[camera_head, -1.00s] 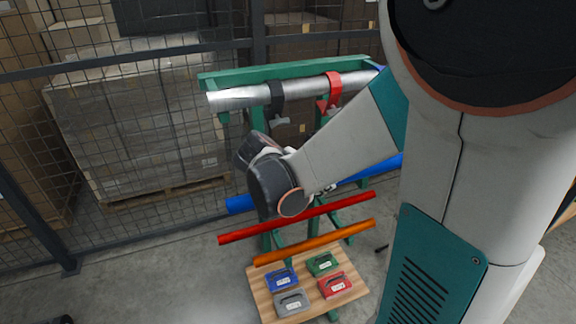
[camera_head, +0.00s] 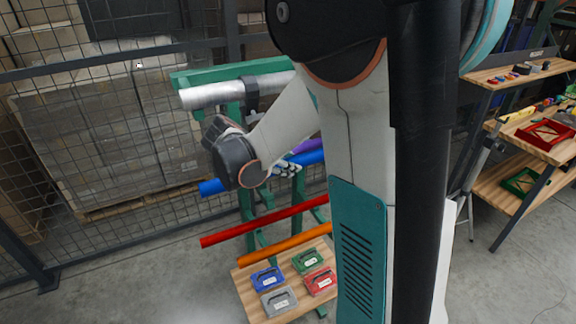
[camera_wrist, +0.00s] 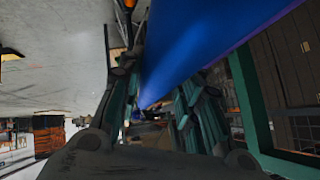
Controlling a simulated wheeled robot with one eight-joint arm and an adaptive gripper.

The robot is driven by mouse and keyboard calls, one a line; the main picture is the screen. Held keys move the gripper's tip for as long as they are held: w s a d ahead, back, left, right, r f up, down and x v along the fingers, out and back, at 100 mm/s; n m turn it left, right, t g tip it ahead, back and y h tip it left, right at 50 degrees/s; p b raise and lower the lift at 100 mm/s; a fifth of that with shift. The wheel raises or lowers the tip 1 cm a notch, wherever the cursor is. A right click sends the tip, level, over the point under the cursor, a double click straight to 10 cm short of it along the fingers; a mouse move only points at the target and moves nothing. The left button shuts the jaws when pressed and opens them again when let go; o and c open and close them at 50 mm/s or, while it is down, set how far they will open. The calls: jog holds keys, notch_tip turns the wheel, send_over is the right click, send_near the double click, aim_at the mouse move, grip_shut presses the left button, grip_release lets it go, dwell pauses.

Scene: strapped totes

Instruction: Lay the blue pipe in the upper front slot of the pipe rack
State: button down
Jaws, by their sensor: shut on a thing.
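The blue pipe (camera_head: 211,187) runs left to right in front of the green pipe rack (camera_head: 185,80). Its middle is hidden behind my wrist. My gripper (camera_head: 287,168) is shut on the blue pipe. In the wrist view, the blue pipe (camera_wrist: 205,40) passes between the fingers of my gripper (camera_wrist: 160,100). The pipe is above the red pipe (camera_head: 265,221) and below the grey pipe (camera_head: 210,95). Part of a purple pipe (camera_head: 308,145) shows behind it. My arm covers the rack's right side, and I cannot tell which slots are free.
An orange pipe (camera_head: 285,244) lies below the red one. A wooden board (camera_head: 250,303) with several coloured cases sits under the rack. A dark strap (camera_head: 251,93) is around the grey pipe. A mesh fence (camera_head: 90,140) stands behind. Workbenches (camera_head: 520,148) are at right.

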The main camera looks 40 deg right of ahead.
jog(key=shift+f+b, duration=2.15)
jog(key=shift+f, duration=0.85)
jog(key=c, duration=1.1)
grip_release()
jog(key=shift+o, duration=0.2)
jog(key=v, duration=1.2)
jog(key=shift+s, duration=0.15)
